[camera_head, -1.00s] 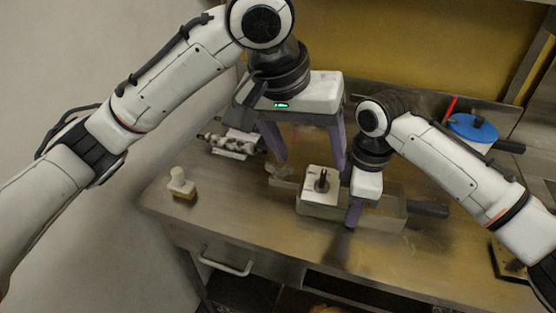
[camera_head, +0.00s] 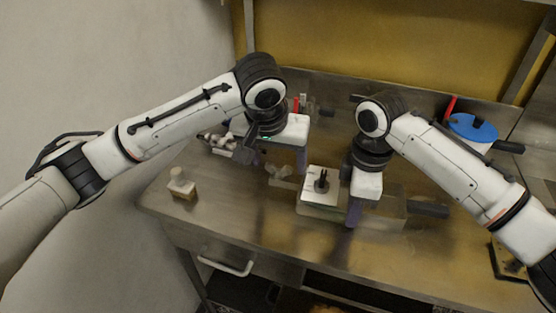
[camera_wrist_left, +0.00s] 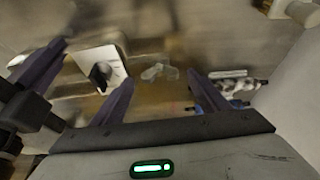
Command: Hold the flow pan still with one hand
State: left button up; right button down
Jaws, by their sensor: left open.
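The flow pan appears to be the shallow metal pan (camera_head: 390,208) with a dark handle, on the bench right of centre. A white block (camera_head: 313,187) with a black knob sits at its left end; it also shows in the wrist view (camera_wrist_left: 112,66). My right gripper (camera_head: 353,212) is at the pan, with a purple finger down at its near wall. Its other finger is hidden, so its grip is unclear. My left gripper (camera_head: 274,163) is open and empty, above the bench behind and left of the pan. Its fingers are apart in the left wrist view (camera_wrist_left: 160,78).
A small bottle (camera_head: 181,185) with a cream cap stands at the left front. A metal roller-like part (camera_head: 217,142) lies at the back left. A clear crumpled piece (camera_head: 281,174) lies left of the pan. A blue disc (camera_head: 473,127) is at the back right.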

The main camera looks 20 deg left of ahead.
pick_arm(q)
jog(key=shift+w+f, duration=0.1)
jog(key=shift+f, duration=0.15)
jog(key=c, duration=1.1)
jog(key=shift+o, duration=0.2)
